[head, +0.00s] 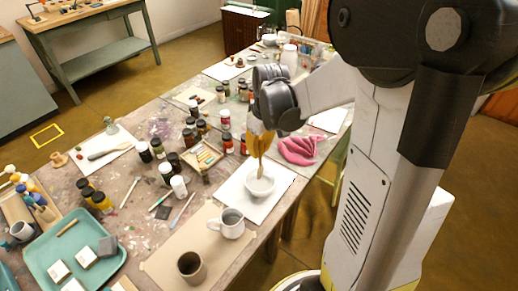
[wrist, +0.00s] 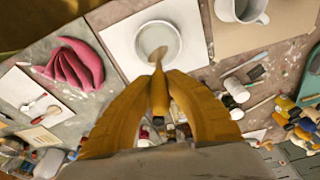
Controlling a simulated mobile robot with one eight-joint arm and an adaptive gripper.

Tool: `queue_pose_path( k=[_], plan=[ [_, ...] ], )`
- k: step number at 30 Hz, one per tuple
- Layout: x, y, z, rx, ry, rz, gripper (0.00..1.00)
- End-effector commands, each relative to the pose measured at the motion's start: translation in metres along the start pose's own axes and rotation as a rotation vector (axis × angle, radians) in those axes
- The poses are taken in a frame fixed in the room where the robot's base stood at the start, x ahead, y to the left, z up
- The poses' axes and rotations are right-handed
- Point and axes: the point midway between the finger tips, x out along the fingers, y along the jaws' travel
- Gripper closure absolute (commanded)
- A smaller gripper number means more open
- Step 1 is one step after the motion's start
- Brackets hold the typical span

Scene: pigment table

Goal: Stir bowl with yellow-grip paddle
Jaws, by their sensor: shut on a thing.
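A small white bowl (head: 262,190) stands on a white sheet (head: 238,197) near the table's right edge. It also shows at the top of the wrist view (wrist: 174,52). My gripper (head: 262,138) is above the bowl, pointing down. In the wrist view my gripper (wrist: 159,80) has its two yellow fingers shut on the yellow-grip paddle (wrist: 159,97). The paddle (head: 260,163) hangs roughly upright, its lower end over or inside the bowl. Whether the tip touches the bowl's bottom is unclear. The fingers hide part of the grip.
A white mug (head: 231,225) and a dark cup (head: 191,267) stand on brown paper near the bowl. A pink cloth (head: 298,150) lies behind it. Several paint jars (head: 225,119) and a small box of coloured sticks (head: 204,158) stand left of my gripper.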

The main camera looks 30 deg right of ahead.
Motion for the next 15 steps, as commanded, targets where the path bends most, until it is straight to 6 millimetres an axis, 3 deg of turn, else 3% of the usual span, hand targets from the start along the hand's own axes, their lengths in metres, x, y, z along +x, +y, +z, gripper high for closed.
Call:
queue_pose_path(
  k=[5,15],
  plan=[
    [-0.005,0.0,-0.001,0.0,0.0,0.0,1.0],
    [-0.041,0.0,-0.006,0.0,0.0,0.0,1.0]
  ],
)
